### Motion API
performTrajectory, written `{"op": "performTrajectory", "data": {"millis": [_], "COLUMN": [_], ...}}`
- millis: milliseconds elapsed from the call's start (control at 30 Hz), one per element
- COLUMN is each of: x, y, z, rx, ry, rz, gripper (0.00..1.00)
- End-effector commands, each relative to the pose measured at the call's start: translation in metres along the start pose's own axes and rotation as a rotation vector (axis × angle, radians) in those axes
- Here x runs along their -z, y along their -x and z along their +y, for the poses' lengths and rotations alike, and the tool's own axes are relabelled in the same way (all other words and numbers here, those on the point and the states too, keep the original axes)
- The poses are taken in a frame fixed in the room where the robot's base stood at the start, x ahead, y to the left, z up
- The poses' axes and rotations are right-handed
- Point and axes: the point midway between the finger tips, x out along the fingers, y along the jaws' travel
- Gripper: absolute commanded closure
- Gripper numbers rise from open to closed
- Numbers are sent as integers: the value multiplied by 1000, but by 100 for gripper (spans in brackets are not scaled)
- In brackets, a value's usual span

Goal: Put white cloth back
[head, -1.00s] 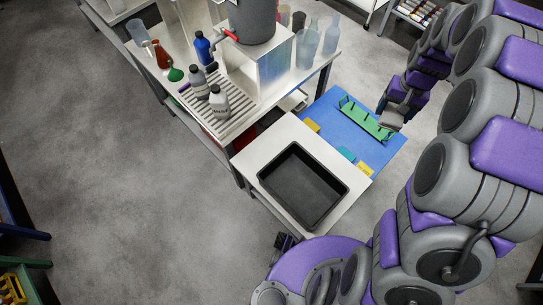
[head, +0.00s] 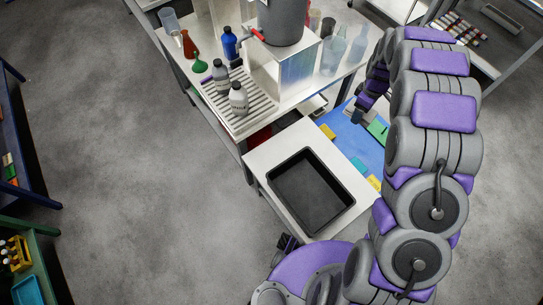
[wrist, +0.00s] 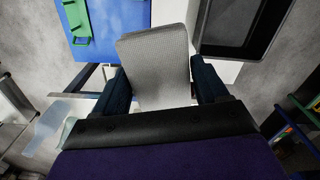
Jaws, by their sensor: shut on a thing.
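A pale grey-white cloth (wrist: 157,62), flat with rounded corners and a fine weave, is between the two dark fingers of my gripper (wrist: 162,86) in the wrist view. The gripper is shut on it, and the cloth sticks out past the fingertips. In the head view my gripper (head: 360,113) hangs near the left part of the blue tabletop, beside the white bench; the cloth cannot be made out there.
A black tray (head: 311,193) sits on a low white table (head: 262,160). A green rack (head: 378,130) and small yellow and teal blocks are on the blue surface (head: 352,138). Bottles, glassware and a grey pot (head: 282,22) crowd the bench. Open floor lies at left.

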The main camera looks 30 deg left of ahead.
Motion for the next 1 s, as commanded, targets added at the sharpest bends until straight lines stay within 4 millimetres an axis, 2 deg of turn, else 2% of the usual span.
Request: {"op": "performTrajectory", "data": {"millis": [33, 267, 400, 600, 667, 800, 1000], "x": [17, 97, 143, 196, 209, 229, 235], "y": [-13, -74, -107, -144, -154, -190, -221], "z": [-4, -40, -77, -138, -153, -183, -192], "rx": [2, -1, 2, 5, 1, 0, -1], "ry": [115, 695, 1022, 1408, 1499, 1654, 1702], "rz": [-3, -5, -5, 2, 6, 10, 10], "gripper": [51, 51, 51, 51, 51, 51, 51]}}
